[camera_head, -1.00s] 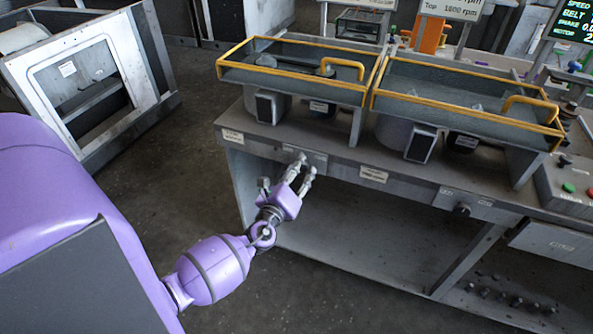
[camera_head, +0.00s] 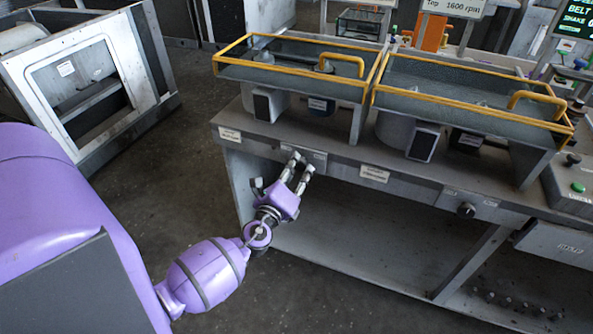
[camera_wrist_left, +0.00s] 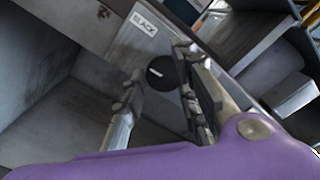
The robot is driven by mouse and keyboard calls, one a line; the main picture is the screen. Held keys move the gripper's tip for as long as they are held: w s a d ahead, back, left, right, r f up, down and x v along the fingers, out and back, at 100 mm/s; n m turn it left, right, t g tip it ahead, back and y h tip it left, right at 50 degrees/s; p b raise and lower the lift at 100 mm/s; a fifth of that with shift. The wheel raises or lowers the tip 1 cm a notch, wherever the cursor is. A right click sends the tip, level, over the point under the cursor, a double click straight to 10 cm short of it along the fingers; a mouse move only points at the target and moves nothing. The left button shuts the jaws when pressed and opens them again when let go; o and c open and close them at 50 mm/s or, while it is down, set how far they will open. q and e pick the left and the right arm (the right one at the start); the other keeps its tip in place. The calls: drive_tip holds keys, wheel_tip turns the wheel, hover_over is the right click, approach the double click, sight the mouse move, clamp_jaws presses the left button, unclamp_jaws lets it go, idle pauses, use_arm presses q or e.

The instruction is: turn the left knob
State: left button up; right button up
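The left knob (camera_wrist_left: 161,72) is round and black with a white line on its face. My left gripper (camera_head: 281,172) is at the left part of the bench front, below the left tray, and hides this knob in the head view. In the wrist view its fingers (camera_wrist_left: 158,82) are apart, one left of the knob and the others right of it. I cannot tell whether they touch it. My right gripper is not in view.
A second black knob (camera_head: 466,210) is on the bench front (camera_head: 400,188) to the right. Two yellow-railed trays (camera_head: 290,80) stand on top. A control box (camera_head: 575,185) with a green button is at far right. The space under the bench is open.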

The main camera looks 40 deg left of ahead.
use_arm(q)
drive_tip(key=shift+o, duration=1)
drive_tip(key=shift+s+a+f, duration=0.1)
drive_tip(key=shift+a+f, duration=0.1)
drive_tip(key=shift+f, duration=0.05)
drive_tip(key=shift+s+d+r, duration=0.1)
drive_tip(key=v, duration=1.1)
drive_tip(key=shift+s, duration=0.4)
